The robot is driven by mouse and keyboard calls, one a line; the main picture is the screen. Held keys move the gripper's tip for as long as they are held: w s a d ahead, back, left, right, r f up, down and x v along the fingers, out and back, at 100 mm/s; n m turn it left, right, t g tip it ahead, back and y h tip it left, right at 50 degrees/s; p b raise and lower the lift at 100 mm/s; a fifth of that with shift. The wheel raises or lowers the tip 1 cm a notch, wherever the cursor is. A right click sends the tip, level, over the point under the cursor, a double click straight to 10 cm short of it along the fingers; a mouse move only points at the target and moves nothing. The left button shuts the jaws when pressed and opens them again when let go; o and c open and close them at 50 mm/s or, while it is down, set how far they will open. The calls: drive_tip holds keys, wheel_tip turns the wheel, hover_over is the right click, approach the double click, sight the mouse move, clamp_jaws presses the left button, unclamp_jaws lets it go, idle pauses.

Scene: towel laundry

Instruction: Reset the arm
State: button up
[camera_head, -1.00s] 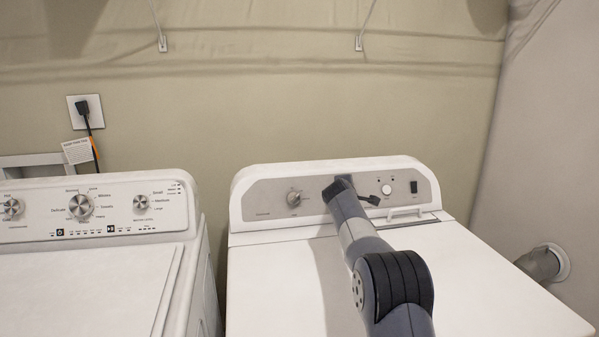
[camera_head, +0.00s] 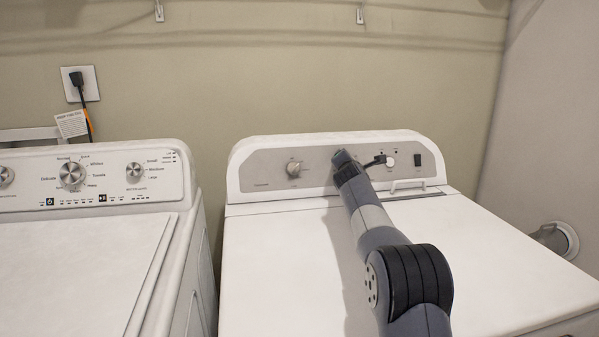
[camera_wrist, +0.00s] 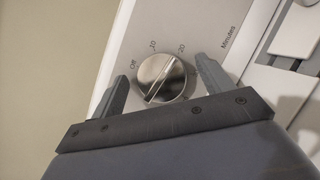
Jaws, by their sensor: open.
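My gripper (camera_wrist: 161,68) is open, with its two grey fingers apart on either side of a round metal timer dial (camera_wrist: 167,78) in the wrist view. The dial is marked Off, 10, 20 and Minutes. No grip on it shows, and I cannot tell whether a finger touches it. In the head view, my arm reaches over the right-hand machine's top to its control panel (camera_head: 262,172). My gripper (camera_head: 378,160) is partly hidden there behind the wrist, and the timer dial is not clearly visible.
The right-hand machine's white top (camera_head: 275,260) is bare around my arm. A second white machine (camera_head: 75,265) stands to the left across a narrow gap. The panel also carries another knob (camera_head: 293,169) and a black switch (camera_head: 417,160). The wall (camera_head: 260,80) is close behind.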

drive_tip(key=n+t+y, duration=0.1)
drive_tip(key=n, duration=0.1)
drive_tip(key=shift+n, duration=0.3)
drive_tip(key=shift+r+n+y+p, duration=0.3)
drive_tip(key=shift+n+p, duration=0.45)
drive_tip(key=shift+n, duration=0.15)
drive_tip(key=n+y+p, duration=0.1)
drive_tip(key=n+p, duration=0.2)
drive_tip(key=p, duration=0.1)
drive_tip(key=shift+d+t+y, duration=0.1)
drive_tip(key=shift+t+y, duration=0.2)
drive_tip(key=shift+f+n+p, duration=0.1)
drive_tip(key=shift+n+p, duration=0.3)
drive_tip(key=shift+p, duration=0.15)
drive_tip(key=shift+f+n+y+p, duration=0.2)
drive_tip(key=shift+n+y+p, duration=0.3)
drive_tip(key=shift+p, duration=0.1)
